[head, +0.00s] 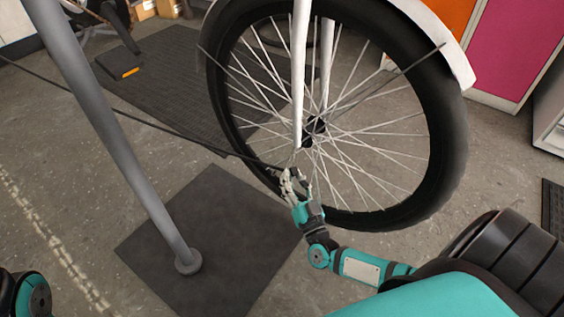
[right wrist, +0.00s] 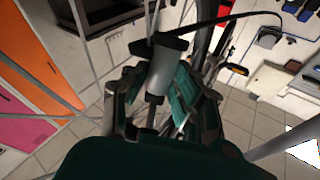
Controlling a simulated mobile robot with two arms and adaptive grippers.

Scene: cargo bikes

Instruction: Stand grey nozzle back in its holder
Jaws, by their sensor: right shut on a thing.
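My right gripper (head: 294,178) is in front of the lower spokes of a bicycle wheel in the head view. In the right wrist view its fingers close around the grey nozzle (right wrist: 168,68), a short grey cylinder with a dark collar. A black hose (head: 130,118) runs from the left edge to this gripper; it also shows in the right wrist view (right wrist: 232,18). In the head view the nozzle is too small to make out. I cannot pick out its holder in either view. My left gripper is out of view; only part of that arm shows at lower left.
The wheel (head: 452,130) with white fork and fender stands close behind my right gripper. A grey slanted pole (head: 118,145) stands on a dark square mat (head: 235,235). Orange and pink cabinets (head: 512,45) are at the back right. The floor at left is mostly clear.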

